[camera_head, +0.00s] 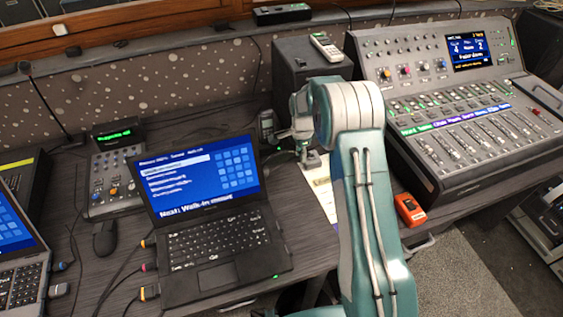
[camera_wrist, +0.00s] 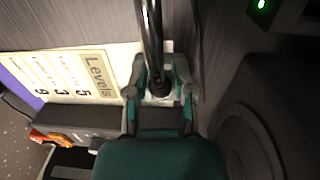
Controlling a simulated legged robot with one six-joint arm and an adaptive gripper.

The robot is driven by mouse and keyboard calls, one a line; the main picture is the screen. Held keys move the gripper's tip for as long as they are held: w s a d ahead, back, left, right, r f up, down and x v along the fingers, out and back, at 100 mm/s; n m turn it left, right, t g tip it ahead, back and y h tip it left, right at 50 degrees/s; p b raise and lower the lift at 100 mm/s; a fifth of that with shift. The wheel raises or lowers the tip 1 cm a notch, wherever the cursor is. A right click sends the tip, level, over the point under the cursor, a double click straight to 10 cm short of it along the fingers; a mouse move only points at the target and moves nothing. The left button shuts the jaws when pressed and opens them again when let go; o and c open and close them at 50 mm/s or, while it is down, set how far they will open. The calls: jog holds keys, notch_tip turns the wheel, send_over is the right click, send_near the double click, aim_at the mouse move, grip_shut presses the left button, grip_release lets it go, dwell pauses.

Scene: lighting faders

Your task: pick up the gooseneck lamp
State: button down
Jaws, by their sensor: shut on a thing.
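The gooseneck lamp's dark, shiny stem (camera_wrist: 152,35) runs down from the top of the wrist view to a round dark part between my fingertips. My gripper (camera_wrist: 160,90) is shut on it, with one green-grey finger on each side. In the head view my gripper (camera_head: 303,135) is left of the arm, above the desk between the laptop and the mixing console. There my arm and gripper hide most of what is held. I cannot tell whether the lamp's base still touches the desk.
An open laptop (camera_head: 210,220) stands left of my arm, and a mixing console (camera_head: 465,110) stands right. A printed "Levels" sheet (camera_wrist: 75,75) lies beside the gripper. A dark speaker (camera_wrist: 250,140) is close on the right. An orange device (camera_head: 409,209) sits by the console's front.

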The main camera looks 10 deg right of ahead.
notch_tip(320, 180, up, 10)
jog(key=shift+f, duration=0.25)
jog(key=shift+a+r, duration=0.2)
jog(key=shift+r, duration=0.2)
jog(key=shift+s+a+r, duration=0.1)
jog(key=shift+a+r, duration=0.25)
jog(key=shift+a, duration=0.2)
jog(key=shift+s+a+r, duration=0.1)
jog(key=shift+a+r, duration=0.2)
jog(key=shift+a, duration=0.2)
